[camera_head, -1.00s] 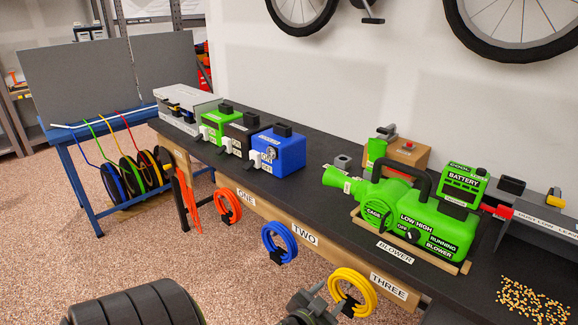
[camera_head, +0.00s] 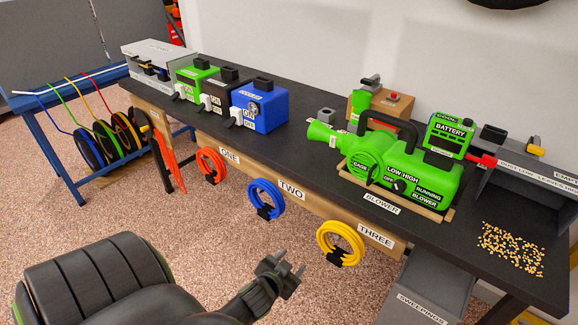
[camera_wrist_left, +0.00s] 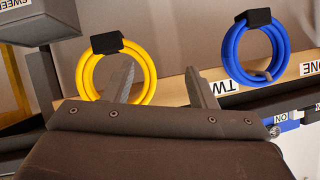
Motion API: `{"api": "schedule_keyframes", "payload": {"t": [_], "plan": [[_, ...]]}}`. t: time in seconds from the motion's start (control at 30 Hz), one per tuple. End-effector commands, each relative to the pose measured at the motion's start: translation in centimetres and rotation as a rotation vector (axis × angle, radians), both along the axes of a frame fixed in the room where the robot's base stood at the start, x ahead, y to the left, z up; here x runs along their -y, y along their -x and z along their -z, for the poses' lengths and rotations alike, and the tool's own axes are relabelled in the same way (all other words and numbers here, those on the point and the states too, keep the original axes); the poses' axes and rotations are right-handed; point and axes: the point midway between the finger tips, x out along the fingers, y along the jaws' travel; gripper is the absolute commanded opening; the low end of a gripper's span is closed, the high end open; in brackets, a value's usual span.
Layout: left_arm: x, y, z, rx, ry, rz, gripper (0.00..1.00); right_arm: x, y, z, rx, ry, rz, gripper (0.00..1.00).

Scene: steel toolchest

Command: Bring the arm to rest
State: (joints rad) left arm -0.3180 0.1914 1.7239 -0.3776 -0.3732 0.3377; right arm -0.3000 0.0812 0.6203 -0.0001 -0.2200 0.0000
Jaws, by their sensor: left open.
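My left gripper (camera_head: 282,272) is in front of the bench, low in the head view, with its dark arm coming in from the lower left. Its jaws are open and empty, and the two fingers (camera_wrist_left: 160,85) stand apart in the left wrist view. The gripper is clear of the bench edge in the head view. In the left wrist view, the yellow coil (camera_wrist_left: 149,75) shows behind the fingers, partly hidden by one of them. My right gripper is not in view.
The dark bench (camera_head: 310,172) carries a green blower (camera_head: 375,158), a blue box (camera_head: 262,112) and scattered pellets (camera_head: 512,247). Yellow (camera_head: 325,240), blue (camera_head: 257,186) and red coils hang on its front. A grey sweepings bin (camera_head: 425,290) stands below. Speckled floor (camera_head: 215,225) is open in front.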

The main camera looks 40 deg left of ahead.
Motion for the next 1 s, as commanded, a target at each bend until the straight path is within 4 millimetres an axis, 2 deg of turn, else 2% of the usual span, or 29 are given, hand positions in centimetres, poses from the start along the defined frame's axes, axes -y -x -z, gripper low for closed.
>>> {"api": "schedule_keyframes", "payload": {"t": [0.37, 0.47, 0.57, 0.67, 0.77, 0.9, 1.0], "plan": [[0.0, 0.1, 0.2, -0.004, 0.001, 0.0, 0.52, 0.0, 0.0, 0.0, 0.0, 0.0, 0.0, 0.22], [0.0, 0.7, 1.8, -0.041, 0.011, -0.004, 0.52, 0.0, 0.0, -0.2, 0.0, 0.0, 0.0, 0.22], [-0.1, 2.4, 5.4, -0.127, 0.03, -0.011, 0.52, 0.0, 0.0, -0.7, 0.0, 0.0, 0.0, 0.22], [0.1, 5.4, 10.3, -0.248, 0.061, -0.021, 0.52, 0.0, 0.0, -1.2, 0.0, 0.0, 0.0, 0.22], [0.5, 9.3, 15.1, -0.374, 0.094, -0.033, 0.52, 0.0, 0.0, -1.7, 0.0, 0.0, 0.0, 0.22], [1.6, 15.8, 20.8, -0.547, 0.143, -0.049, 0.52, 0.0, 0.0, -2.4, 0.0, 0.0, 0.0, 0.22], [2.6, 21.1, 24.0, -0.668, 0.179, -0.063, 0.52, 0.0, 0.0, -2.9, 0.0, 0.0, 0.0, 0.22]]}}
